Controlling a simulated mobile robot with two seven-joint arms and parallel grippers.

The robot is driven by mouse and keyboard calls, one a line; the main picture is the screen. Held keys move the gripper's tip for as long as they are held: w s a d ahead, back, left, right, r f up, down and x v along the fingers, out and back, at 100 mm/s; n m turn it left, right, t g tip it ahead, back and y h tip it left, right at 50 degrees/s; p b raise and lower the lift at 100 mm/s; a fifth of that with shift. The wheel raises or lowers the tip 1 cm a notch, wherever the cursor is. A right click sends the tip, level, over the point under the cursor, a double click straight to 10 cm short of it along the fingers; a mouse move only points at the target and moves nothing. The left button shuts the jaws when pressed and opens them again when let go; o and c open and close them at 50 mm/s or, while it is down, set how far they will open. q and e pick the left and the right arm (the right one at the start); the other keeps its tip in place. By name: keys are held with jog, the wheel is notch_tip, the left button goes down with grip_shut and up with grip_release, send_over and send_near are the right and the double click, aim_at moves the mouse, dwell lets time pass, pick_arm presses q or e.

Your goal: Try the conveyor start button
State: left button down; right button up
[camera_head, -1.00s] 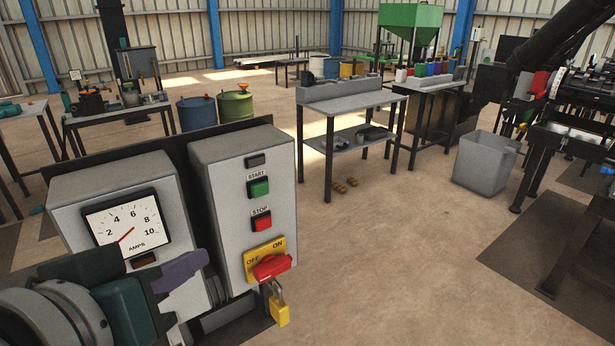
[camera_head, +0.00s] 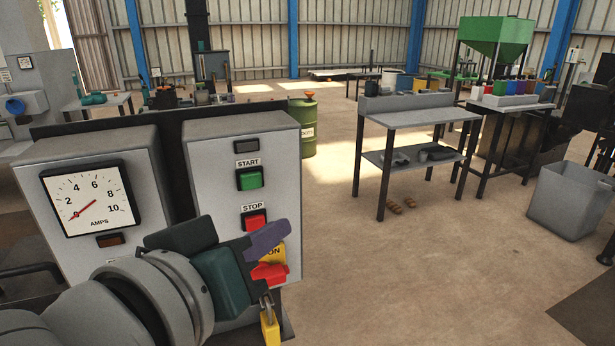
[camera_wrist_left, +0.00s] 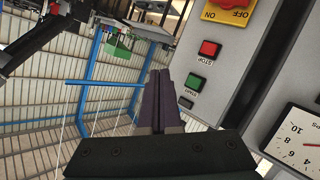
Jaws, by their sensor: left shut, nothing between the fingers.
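The green START button (camera_head: 250,179) sits on the front of a grey control box, above the red STOP button (camera_head: 255,221). Both also show in the left wrist view, the START button (camera_wrist_left: 195,83) and the STOP button (camera_wrist_left: 209,49). My left gripper (camera_head: 268,240) is shut and empty, its purple fingers in front of the box's lower part, below the START button and overlapping the yellow switch plate (camera_head: 279,254). In the left wrist view the closed fingers (camera_wrist_left: 160,80) point past the buttons, apart from the START button. My right gripper is not in view.
A red rotary switch (camera_head: 270,273) with a yellow padlock (camera_head: 270,328) is partly hidden by my gripper. An ammeter (camera_head: 87,198) on the left box has its needle low. A grey workbench (camera_head: 410,116) stands behind right; open floor lies between.

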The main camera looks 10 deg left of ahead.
aim_at(248, 188)
pick_arm(q)
jog(key=w+a+b, duration=0.1)
jog(key=w+a, duration=0.3)
jog(key=w, duration=0.3)
jog(key=shift+a, duration=0.4)
jog(key=shift+w, duration=0.15)
dwell(1.7)
jog(key=shift+w+a, duration=0.2)
jog(key=shift+w, duration=0.05)
jog(key=shift+w+a, duration=0.25)
jog(key=shift+w, duration=0.1)
dwell(0.7)
jog(key=shift+s, duration=0.1)
jog(key=shift+s+d+p, duration=0.45)
jog(key=shift+s+p, duration=0.05)
jog(key=shift+s, duration=0.15)
jog(key=shift+d, duration=0.1)
